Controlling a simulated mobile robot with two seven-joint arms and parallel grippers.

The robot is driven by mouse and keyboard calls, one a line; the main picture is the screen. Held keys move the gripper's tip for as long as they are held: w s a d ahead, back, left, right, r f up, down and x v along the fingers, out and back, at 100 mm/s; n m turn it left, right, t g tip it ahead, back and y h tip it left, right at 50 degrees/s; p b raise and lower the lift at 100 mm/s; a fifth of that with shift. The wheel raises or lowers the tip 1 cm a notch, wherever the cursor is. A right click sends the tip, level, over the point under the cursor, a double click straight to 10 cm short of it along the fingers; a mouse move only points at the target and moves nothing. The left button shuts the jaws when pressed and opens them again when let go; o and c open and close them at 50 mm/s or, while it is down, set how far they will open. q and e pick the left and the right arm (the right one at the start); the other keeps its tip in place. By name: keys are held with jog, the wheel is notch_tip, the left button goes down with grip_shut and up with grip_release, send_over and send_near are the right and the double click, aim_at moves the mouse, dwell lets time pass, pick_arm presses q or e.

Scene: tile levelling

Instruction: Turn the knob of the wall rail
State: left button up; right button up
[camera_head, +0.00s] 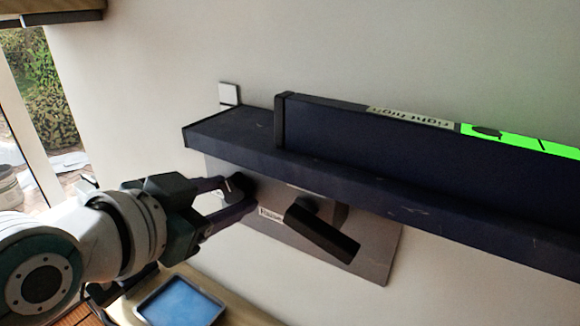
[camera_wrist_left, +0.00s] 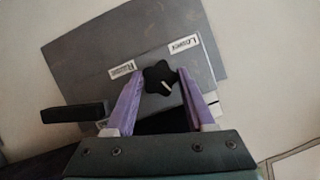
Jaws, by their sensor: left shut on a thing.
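The dark navy wall rail (camera_head: 350,178) runs along the wall, tilted in the head view. Below it a grey plate (camera_head: 375,245) is fixed to the wall; this plate also fills the top of the left wrist view (camera_wrist_left: 150,35). The black lobed knob (camera_wrist_left: 160,77) with a pale pointer mark sits on the plate, between labels reading "Lower" (camera_wrist_left: 184,44) and "Raise" (camera_wrist_left: 122,69). My left gripper (camera_head: 238,193) is shut on the knob, its purple fingers on either side of it. The head view shows the knob only partly. My right gripper is in neither view.
A black bar handle (camera_head: 322,233) sticks out from the plate beside the knob. An upright panel on the rail carries a "right high" label (camera_head: 410,117) and a bright green strip (camera_head: 530,143). A blue-topped tray (camera_head: 180,301) lies below. A window is at left.

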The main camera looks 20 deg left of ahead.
pick_arm(q)
grip_shut()
jog(key=shift+r+n+p, duration=0.15)
jog(key=shift+n+p, duration=0.25)
jog(key=shift+p, duration=0.05)
jog(key=shift+a+n+h, duration=0.1)
jog(key=shift+n+h, duration=0.2)
jog(key=shift+h, duration=0.1)
jog(key=shift+n+g+h, duration=0.3)
jog(key=shift+n+h, duration=0.4)
jog(key=shift+n, duration=0.3)
jog(key=o, duration=1.1)
grip_release()
jog(key=shift+o, duration=0.2)
